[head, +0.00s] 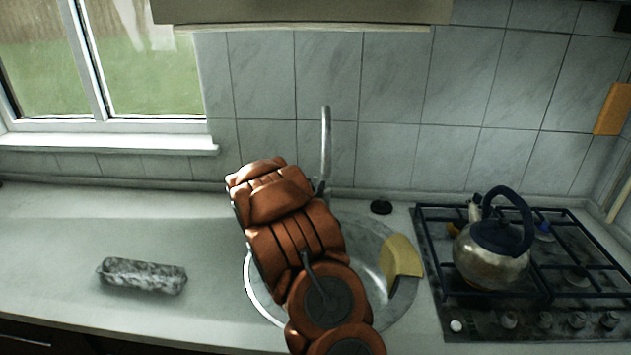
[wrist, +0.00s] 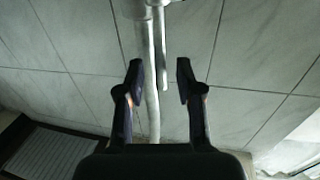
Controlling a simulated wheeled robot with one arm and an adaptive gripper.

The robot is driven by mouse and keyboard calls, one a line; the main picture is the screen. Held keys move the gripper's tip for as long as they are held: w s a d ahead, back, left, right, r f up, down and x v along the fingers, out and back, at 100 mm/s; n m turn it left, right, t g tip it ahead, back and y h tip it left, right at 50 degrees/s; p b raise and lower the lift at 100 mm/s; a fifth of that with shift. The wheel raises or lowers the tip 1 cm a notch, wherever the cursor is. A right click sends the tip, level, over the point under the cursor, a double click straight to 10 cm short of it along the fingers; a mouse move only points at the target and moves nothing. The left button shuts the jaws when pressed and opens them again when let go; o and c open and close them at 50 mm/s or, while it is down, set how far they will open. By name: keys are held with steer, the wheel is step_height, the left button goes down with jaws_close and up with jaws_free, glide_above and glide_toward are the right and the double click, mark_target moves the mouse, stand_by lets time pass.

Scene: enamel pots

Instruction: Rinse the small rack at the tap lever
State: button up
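The tap (head: 326,140) rises behind the sink, its grey pipe curved at the top. A small lever (head: 320,187) shows near its base, partly hidden by my arm. In the wrist view, which looks upside down, the tap pipe (wrist: 151,75) and a thinner bar (wrist: 160,45), perhaps the lever, stand beyond my gripper (wrist: 158,72). Its two dark fingers are apart with nothing clearly held between them; contact with the pipe cannot be told. In the head view my arm hides the gripper. A grey, mottled, carton-like tray (head: 142,276), possibly the small rack, lies on the left counter.
The round metal sink (head: 257,285) lies under my arm, with a yellow cloth (head: 400,257) on its right rim. A kettle (head: 490,255) stands on the gas hob (head: 450,290) at right. The left counter is mostly clear.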

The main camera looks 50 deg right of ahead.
steer(key=shift+x, duration=1.05)
jaws_close()
